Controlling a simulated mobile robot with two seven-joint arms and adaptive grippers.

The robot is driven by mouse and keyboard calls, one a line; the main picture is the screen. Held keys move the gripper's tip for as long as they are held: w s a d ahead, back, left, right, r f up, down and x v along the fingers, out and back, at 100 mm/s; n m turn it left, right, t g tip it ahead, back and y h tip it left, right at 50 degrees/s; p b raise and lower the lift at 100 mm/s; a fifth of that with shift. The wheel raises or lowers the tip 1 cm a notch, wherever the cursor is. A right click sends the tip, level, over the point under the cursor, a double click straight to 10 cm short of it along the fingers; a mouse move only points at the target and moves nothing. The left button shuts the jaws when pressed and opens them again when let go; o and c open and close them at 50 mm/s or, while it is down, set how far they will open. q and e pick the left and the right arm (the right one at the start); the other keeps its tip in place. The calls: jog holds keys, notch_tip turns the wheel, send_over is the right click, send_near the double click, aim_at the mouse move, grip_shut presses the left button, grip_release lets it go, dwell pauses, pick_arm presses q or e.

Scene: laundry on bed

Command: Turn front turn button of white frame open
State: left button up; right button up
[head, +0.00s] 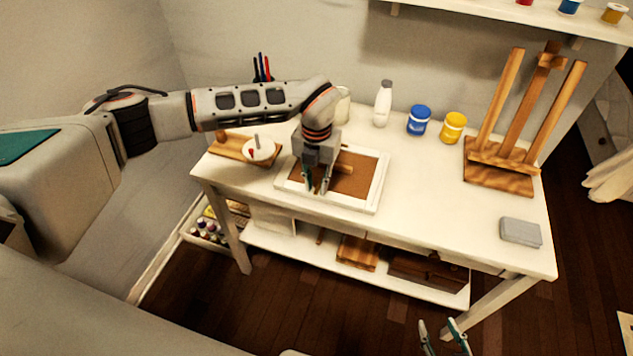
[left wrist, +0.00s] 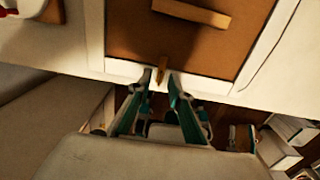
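The white frame (head: 352,204) lies flat on the white table with its brown backing (head: 352,182) up. In the left wrist view the front turn button (left wrist: 162,69), a small wooden piece, sits at the front rim and points across it onto the backing. My left gripper (head: 316,190) points down over the frame's front side. Its fingertips (left wrist: 161,76) are apart, one on each side of the button; I cannot tell whether they touch it. The gripper hides the button in the head view. My right gripper (head: 443,335) is open and empty, below the table's front edge.
A wooden bar (left wrist: 191,11) lies across the backing. A wooden board with a white dish (head: 258,150) is left of the frame. A white bottle (head: 383,104), blue jar (head: 419,121), yellow jar (head: 453,128), easel (head: 500,176) and grey box (head: 520,232) stand around. The table right of the frame is clear.

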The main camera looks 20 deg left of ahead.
pick_arm(q)
grip_shut()
jog(key=shift+m, duration=0.3)
jog(key=m+p, duration=0.1)
jog(key=m, duration=0.1)
jog(key=shift+r+m, duration=0.1)
jog(key=shift+m, duration=0.2)
jog(key=m, duration=0.3)
jog(key=shift+m+p, duration=0.4)
jog(key=m, duration=1)
jog(key=shift+m+p, duration=0.35)
jog(key=shift+m, duration=0.05)
jog(key=shift+c, duration=2)
grip_release()
